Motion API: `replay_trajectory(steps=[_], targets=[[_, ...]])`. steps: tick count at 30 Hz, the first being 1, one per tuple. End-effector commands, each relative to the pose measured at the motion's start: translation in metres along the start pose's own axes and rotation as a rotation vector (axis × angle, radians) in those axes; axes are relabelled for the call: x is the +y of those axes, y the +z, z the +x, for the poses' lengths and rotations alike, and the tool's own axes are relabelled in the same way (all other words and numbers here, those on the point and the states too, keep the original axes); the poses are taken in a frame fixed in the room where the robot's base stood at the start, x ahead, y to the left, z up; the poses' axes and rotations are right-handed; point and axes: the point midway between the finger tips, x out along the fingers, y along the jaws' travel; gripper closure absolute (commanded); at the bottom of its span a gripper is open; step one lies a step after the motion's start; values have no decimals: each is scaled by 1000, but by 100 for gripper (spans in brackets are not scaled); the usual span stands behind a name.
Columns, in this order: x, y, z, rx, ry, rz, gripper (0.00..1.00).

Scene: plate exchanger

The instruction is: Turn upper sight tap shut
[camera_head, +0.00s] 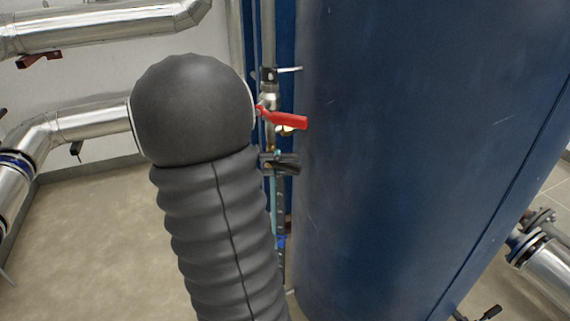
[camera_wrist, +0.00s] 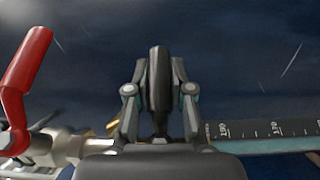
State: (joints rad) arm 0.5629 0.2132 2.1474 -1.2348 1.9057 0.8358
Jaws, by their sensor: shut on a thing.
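My gripper (camera_wrist: 159,78) is shut on a dark handle (camera_wrist: 159,66), which stands upright between its two fingers in the wrist view. I take this handle to be the upper sight tap's; it sits between the red-levered valve and the scale. The tap's body is mostly hidden behind the gripper, with a bit of brass (camera_wrist: 114,126) showing at left. In the head view my gripper (camera_head: 282,162) is a small dark shape beside the blue tank, just below the red lever; the grip itself cannot be made out there.
A red lever (camera_head: 285,119) points right above my gripper; it also shows at left in the wrist view (camera_wrist: 27,72). A graduated scale (camera_wrist: 262,132) runs right. The blue tank (camera_head: 420,150) stands close. Silver pipes (camera_head: 85,122) lie left, with open floor (camera_head: 100,240) below.

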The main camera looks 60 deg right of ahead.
Motion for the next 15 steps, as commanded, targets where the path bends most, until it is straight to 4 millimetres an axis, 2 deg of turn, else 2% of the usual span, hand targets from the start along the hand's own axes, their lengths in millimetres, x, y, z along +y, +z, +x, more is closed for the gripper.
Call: replay_trajectory(steps=[3, 4, 6, 15], targets=[[2, -1, 0, 2, 2, 4, 100], [2, -1, 0, 2, 2, 4, 71], [2, -1, 0, 2, 1, 4, 54], [1, -1, -1, 2, 0, 3, 53]])
